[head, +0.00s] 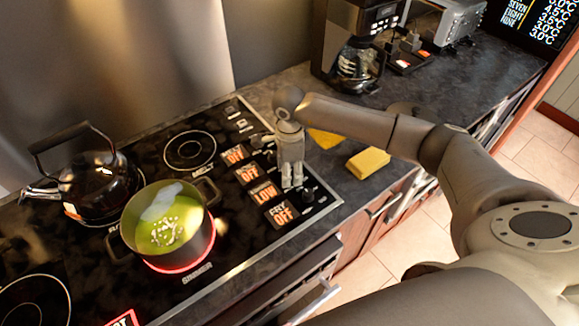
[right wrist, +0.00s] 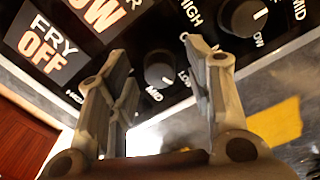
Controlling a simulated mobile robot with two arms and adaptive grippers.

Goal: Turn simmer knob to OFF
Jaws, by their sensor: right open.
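The stove's control panel (head: 246,152) carries several orange-lit displays with dark knobs beside them. One display reads LOW (head: 265,193); its upper line is too small to read surely. The neighbouring display reads FRY OFF (head: 281,215). My right gripper (head: 291,186) points down over the knob side of the panel, by the LOW display, hiding part of it. In the right wrist view, the open, empty fingers (right wrist: 163,80) have a round knob (right wrist: 160,70) between them, apparently untouched. I cannot tell which burner this knob serves. A second knob (right wrist: 243,17) lies beyond the right finger. My left gripper is out of view.
A pot of green soup (head: 162,222) stands on a red-glowing burner marked SIMMER. A black kettle (head: 92,180) stands behind it. A coffee maker (head: 355,45) stands at the back.

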